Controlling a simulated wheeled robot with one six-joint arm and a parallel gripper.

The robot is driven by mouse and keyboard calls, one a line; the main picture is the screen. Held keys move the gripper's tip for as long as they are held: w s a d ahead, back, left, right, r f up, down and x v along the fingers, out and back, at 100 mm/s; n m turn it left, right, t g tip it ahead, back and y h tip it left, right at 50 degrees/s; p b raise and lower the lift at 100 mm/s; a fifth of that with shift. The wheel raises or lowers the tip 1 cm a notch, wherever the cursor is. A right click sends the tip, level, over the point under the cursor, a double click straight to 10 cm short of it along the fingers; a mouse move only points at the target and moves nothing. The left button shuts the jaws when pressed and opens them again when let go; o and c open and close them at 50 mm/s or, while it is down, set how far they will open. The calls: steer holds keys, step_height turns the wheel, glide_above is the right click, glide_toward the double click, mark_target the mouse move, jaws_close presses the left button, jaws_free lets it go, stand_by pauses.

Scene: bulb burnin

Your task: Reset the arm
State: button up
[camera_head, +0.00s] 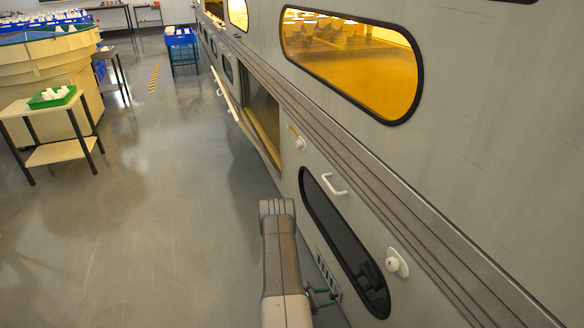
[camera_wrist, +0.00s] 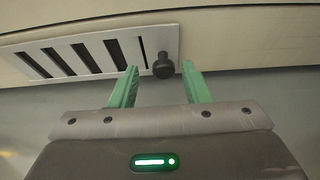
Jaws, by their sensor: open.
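My gripper (camera_wrist: 160,88) shows in the wrist view with its two green fingers spread apart and nothing held between them. A dark round knob (camera_wrist: 163,66) shows just beyond and between the fingertips; I cannot tell how far off it is. In the head view my grey arm reaches forward at the bottom centre, and the green fingers of my gripper (camera_head: 322,297) show beside it, close to the lower wall of the machine.
The long grey machine (camera_head: 440,170) fills the right side, with a white handle (camera_head: 334,185), a white knob (camera_head: 392,264) and a slotted vent (camera_wrist: 90,56). A small table (camera_head: 52,152) with a green tray (camera_head: 50,104) stands left. The floor (camera_head: 160,220) between is clear.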

steer(key=shift+w+d+f, duration=0.15)
steer(key=shift+d+f, duration=0.05)
steer(key=shift+d, duration=0.3)
